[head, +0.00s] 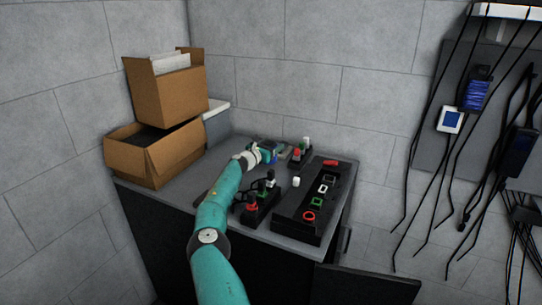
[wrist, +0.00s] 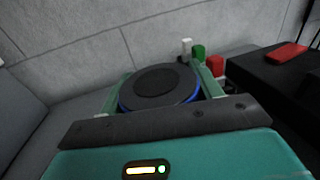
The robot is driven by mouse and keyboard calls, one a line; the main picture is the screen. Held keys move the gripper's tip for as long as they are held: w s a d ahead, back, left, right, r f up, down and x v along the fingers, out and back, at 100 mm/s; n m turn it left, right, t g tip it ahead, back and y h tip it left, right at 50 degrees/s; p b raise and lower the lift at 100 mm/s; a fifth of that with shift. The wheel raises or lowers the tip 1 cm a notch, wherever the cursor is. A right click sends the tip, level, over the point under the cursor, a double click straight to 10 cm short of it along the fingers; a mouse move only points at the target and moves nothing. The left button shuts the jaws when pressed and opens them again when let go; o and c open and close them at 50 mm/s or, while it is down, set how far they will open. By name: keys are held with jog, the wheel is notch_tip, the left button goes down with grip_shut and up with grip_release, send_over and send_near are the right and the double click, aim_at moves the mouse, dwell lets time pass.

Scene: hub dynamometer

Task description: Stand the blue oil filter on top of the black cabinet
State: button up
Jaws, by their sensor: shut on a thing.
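The blue oil filter (wrist: 155,88) shows in the wrist view as a round black end with a blue rim. My gripper (wrist: 163,90) has its green fingers on either side of it and is shut on it. In the head view my gripper (head: 262,153) is over the back part of the black cabinet's grey top (head: 228,222), and only a little blue of the filter shows there. The filter's lower part is hidden, so I cannot tell whether it touches the top.
Two cardboard boxes (head: 165,95) are stacked at the back left, beside a grey bin (head: 217,122). A black control box (head: 310,205) fills the right side. A smaller switch box (head: 260,203) is near the front. Red, green and white buttons (head: 300,150) stand right of my gripper.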

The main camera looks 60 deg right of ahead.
jog(key=shift+f, duration=1.8)
jog(key=shift+f, duration=0.1)
jog(key=o, duration=1.3)
jog(key=shift+w+a, duration=0.15)
jog(key=shift+a, duration=0.35)
jog(key=a, duration=0.7)
jog(key=w+a, duration=0.1)
jog(key=a, duration=0.3)
